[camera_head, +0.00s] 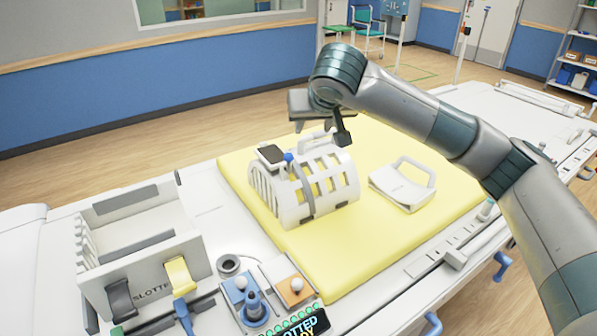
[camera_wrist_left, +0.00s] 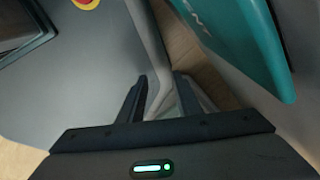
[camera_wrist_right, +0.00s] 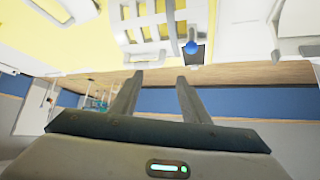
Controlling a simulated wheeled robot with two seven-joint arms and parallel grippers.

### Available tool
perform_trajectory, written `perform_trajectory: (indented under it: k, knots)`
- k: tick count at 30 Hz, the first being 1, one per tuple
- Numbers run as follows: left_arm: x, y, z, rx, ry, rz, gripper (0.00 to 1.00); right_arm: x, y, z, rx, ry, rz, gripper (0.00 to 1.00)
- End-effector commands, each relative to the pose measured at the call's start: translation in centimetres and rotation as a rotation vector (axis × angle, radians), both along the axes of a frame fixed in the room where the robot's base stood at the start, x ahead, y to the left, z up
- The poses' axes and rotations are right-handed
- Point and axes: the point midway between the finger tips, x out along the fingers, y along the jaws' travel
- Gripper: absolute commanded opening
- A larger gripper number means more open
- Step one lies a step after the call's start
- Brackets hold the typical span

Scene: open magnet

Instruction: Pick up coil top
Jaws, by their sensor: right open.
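The white slatted coil (camera_head: 326,183), a half-cylinder cage, sits on the yellow mat (camera_head: 400,245). Its top has a carrying handle (camera_head: 318,142), a blue knob (camera_head: 288,157) and a dark panel (camera_head: 271,154). The coil also shows at the top of the right wrist view (camera_wrist_right: 150,22), with the blue knob (camera_wrist_right: 191,47). My right gripper (camera_head: 343,140) is above and behind the coil's handle end, partly hidden by its arm. Its fingers (camera_wrist_right: 159,76) are open and empty. My left gripper (camera_wrist_left: 160,78) shows only in the left wrist view, open and empty, away from the coil.
A white handled plate (camera_head: 400,190) lies on the mat to the right. At the front left stand a slotted white box (camera_head: 150,285) and a small tray with blue and orange blocks (camera_head: 262,310). A blue wall (camera_head: 90,105) is behind the table.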

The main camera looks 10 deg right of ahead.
Motion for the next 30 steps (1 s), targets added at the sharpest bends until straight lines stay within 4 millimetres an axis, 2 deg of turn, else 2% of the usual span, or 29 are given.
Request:
perform_trajectory:
  k: [8, 21, 30]
  knots:
    - [0.0, 0.0, -0.1, 0.0, 0.0, 0.0, 0.31, 1.0, 0.1, -1.2, 0.002, 0.004, 0.001, 0.42]
    - [0.1, -0.1, -0.9, -0.001, 0.0, 0.0, 0.31, 6.3, -0.1, -6.7, 0.004, 0.005, 0.0, 0.42]
    - [0.1, -0.1, -1.3, -0.001, -0.001, 0.0, 0.31, 8.5, -0.2, -8.7, 0.004, 0.002, 0.002, 0.42]
